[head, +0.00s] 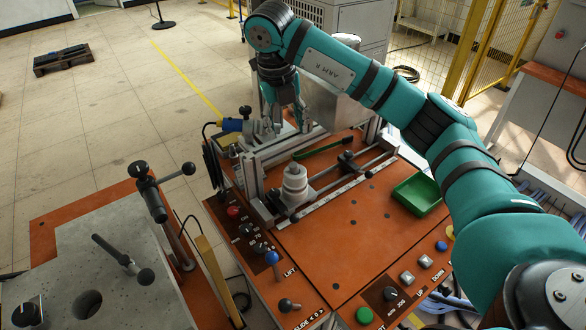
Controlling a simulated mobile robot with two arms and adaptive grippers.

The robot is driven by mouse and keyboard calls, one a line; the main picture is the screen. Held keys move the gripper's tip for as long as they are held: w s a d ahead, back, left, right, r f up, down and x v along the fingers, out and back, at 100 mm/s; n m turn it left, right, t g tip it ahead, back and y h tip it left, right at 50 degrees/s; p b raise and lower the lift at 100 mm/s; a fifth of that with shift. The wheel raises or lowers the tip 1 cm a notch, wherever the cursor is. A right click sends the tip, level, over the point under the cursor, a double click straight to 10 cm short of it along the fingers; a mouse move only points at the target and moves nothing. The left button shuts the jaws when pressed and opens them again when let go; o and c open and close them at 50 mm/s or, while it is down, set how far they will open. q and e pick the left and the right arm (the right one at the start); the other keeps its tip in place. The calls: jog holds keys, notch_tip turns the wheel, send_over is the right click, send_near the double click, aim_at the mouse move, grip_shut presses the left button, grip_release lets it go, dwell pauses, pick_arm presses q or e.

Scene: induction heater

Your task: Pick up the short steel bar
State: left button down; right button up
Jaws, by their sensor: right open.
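My right gripper (287,118) points down over the far end of the orange-topped heater table (340,232). Its fingers are apart, among the grey metal parts of the fixture (249,180). I cannot make out anything held between them. I cannot pick out the short steel bar with certainty; the gripper and fixture cover part of that area. A long thin steel rod (372,163) lies across the fixture near a white stepped cylinder (295,184). My left gripper is not in view.
A green-handled tool (323,147) lies behind the rod. A green tray (419,194) sits at the table's right. A blue connector (231,125) is left of the gripper. Levers and buttons line the front, with a blue-knobbed lever (271,257). The middle of the tabletop is clear.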

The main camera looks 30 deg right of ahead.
jog(key=p, duration=0.2)
send_over(293, 164)
jog(key=a, duration=0.1)
jog(key=f, duration=0.8)
jog(key=shift+s, duration=0.3)
jog(key=f+p, duration=0.2)
jog(key=f, duration=0.2)
jog(key=shift+w+d+p, duration=0.15)
jog(key=shift+d+p, duration=0.2)
jog(key=shift+p, duration=0.05)
jog(key=shift+d+f, duration=0.1)
jog(key=shift+f, duration=0.55)
jog(key=shift+w, duration=0.1)
grip_shut()
